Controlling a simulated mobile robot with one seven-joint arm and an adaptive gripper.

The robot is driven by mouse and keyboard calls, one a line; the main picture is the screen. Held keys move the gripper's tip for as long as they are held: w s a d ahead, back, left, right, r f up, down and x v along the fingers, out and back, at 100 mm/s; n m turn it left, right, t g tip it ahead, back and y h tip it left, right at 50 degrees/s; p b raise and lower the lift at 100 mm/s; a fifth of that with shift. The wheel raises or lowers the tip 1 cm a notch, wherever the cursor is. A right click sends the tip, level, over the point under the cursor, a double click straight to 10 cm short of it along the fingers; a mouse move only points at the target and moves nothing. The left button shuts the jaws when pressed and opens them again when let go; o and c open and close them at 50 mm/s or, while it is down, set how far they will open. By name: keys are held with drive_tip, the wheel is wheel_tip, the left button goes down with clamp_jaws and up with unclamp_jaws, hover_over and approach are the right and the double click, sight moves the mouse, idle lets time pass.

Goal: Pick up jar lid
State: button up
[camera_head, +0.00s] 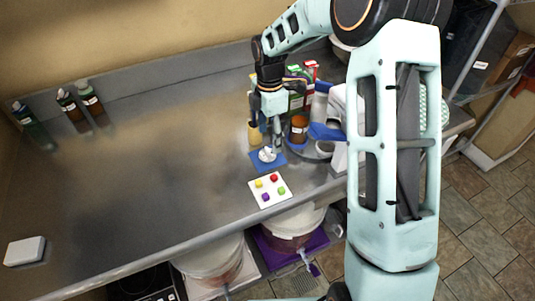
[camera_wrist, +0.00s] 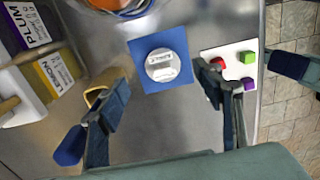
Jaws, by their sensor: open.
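The white round jar lid (camera_wrist: 161,64) lies on a blue square mat (camera_wrist: 184,77). In the head view the lid (camera_head: 267,154) is small, and the blue mat (camera_head: 275,165) under it is partly hidden by my gripper. My gripper (camera_head: 268,140) points down over the counter, just above the lid in the picture. In the wrist view my gripper (camera_wrist: 155,88) has its fingers spread wide, with nothing between them. The lid appears ahead of the fingertips, roughly centred between them and not touched.
A white board (camera_head: 270,189) with several coloured cubes lies close to the mat. A brown jar (camera_head: 299,128) and small boxes (camera_head: 296,90) stand behind. Several dark bottles (camera_head: 90,100) are at the back left. A white block (camera_head: 25,251) lies front left. The counter's middle (camera_head: 160,160) is clear.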

sight(268, 149)
drive_tip(key=f, duration=0.3)
drive_tip(key=f+p, duration=0.1)
drive_tip(key=f, duration=0.1)
drive_tip(key=shift+s+a+f, duration=0.25)
drive_tip(key=shift+f, duration=0.1)
drive_tip(key=c, duration=1.1)
drive_tip(key=shift+r, duration=0.15)
